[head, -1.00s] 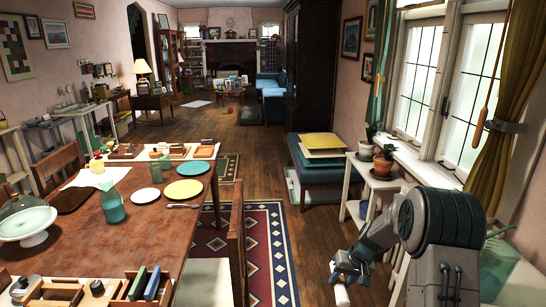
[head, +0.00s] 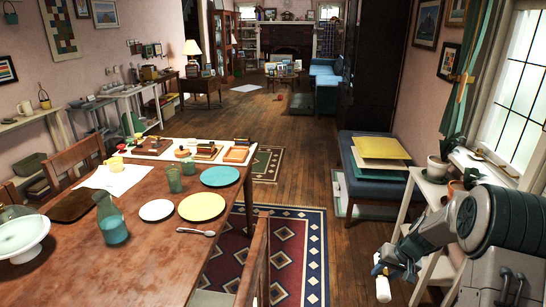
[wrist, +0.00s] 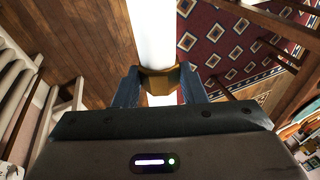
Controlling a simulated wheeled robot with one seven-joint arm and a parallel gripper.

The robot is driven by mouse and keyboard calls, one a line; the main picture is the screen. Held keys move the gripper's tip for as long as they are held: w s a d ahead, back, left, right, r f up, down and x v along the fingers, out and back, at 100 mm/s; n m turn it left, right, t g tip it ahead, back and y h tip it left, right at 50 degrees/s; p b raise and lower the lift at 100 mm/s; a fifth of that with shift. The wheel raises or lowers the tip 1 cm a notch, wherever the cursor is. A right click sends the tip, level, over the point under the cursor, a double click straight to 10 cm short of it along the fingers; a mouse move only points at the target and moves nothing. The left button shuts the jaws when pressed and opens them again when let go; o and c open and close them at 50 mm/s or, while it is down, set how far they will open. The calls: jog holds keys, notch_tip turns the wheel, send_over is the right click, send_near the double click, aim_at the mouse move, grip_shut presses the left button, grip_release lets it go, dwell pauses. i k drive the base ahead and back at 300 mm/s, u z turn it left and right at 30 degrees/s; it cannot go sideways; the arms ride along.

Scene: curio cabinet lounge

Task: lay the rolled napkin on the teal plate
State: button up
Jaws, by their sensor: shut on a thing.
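The rolled napkin is a white roll with a gold-brown band. My gripper (wrist: 160,85) is shut on the rolled napkin (wrist: 157,35) at its band in the wrist view. In the head view my gripper (head: 385,270) is at the lower right, and the white roll (head: 383,288) hangs below it over the floor, clear of the table. The teal plate (head: 220,176) lies flat and empty on the wooden table, near its far right corner, up and left of my gripper.
A yellow plate (head: 202,207), a small white plate (head: 156,210) and a spoon (head: 196,232) lie near the teal plate. A teal glass (head: 174,180) stands left of it. A chair (head: 258,265) stands at the table's right side.

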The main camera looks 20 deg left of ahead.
aim_at(218, 177)
jog(key=i, duration=2.85)
jog(key=u, duration=1.95)
